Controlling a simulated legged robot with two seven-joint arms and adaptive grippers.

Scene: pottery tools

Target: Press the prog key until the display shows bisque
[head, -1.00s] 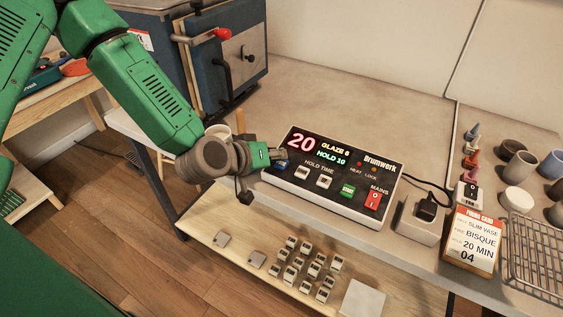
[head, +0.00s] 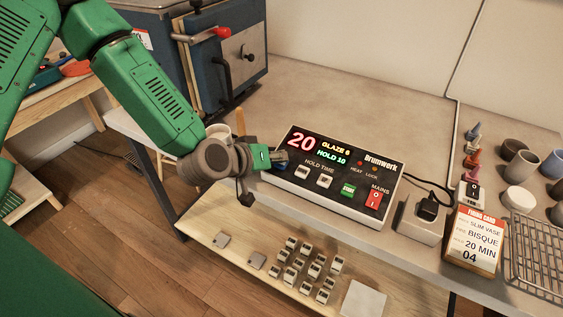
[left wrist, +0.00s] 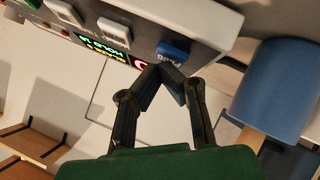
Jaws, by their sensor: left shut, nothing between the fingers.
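The firing card (head: 474,240) reads slim vase, bisque, 20 min, 04. My right gripper is not in view.
White hold and time keys (head: 324,181), a green start key (head: 348,190) and a red mains switch (head: 374,199) sit on the same panel. A socket box (head: 420,220) stands to the right, and a wire rack (head: 540,255) beyond the card. A blue kiln (head: 225,60) stands behind.

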